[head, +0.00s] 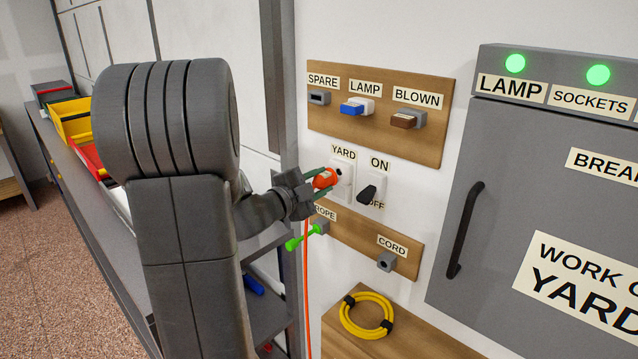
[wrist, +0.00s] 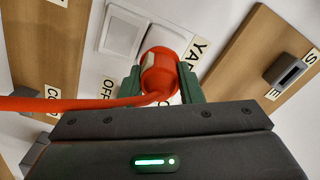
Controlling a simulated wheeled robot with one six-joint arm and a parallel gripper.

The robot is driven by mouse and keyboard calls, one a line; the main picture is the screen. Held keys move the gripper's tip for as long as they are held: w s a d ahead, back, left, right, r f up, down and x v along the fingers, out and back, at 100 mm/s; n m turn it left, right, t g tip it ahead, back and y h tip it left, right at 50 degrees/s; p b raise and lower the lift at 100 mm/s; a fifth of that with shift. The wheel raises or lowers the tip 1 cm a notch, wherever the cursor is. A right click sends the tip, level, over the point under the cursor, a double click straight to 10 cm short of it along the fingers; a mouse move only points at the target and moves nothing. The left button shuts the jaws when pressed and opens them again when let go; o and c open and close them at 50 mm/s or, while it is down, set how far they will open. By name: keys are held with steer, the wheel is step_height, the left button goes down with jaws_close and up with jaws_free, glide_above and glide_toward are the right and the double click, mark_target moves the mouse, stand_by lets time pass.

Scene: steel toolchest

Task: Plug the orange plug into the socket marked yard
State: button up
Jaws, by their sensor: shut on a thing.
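My gripper (head: 322,184) is shut on the orange plug (head: 326,178), with its green fingers on either side of the plug. The wrist view shows the plug (wrist: 160,75) between the fingers, its orange cord running off left. The cord (head: 306,290) hangs down in the head view. The white socket marked YARD (head: 346,186) is directly in front of the plug, just under its label. The plug's front is at the socket's face or very close to it; I cannot tell whether its pins are in, as the front is hidden.
A switch with a black lever (head: 368,194) between ON and OFF labels is right of the socket. Wooden boards above (head: 380,137) and below (head: 360,254) carry labelled holders. A grey breaker cabinet (head: 500,200) stands right.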

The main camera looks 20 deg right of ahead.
steer(key=shift+x, duration=1.4)
steer(key=o, duration=1.2)
steer(key=shift+c, duration=0.2)
steer(key=b+v, duration=0.2)
steer(key=v, duration=1.1)
steer(key=shift+a, duration=0.35)
steer(key=shift+s+d, duration=0.1)
steer(key=p+x, duration=0.1)
steer(key=x, duration=1.2)
steer(key=shift+d+p, duration=0.25)
steer(key=shift+p, duration=0.15)
steer(key=shift+a, duration=0.25)
steer(key=shift+a, duration=0.1)
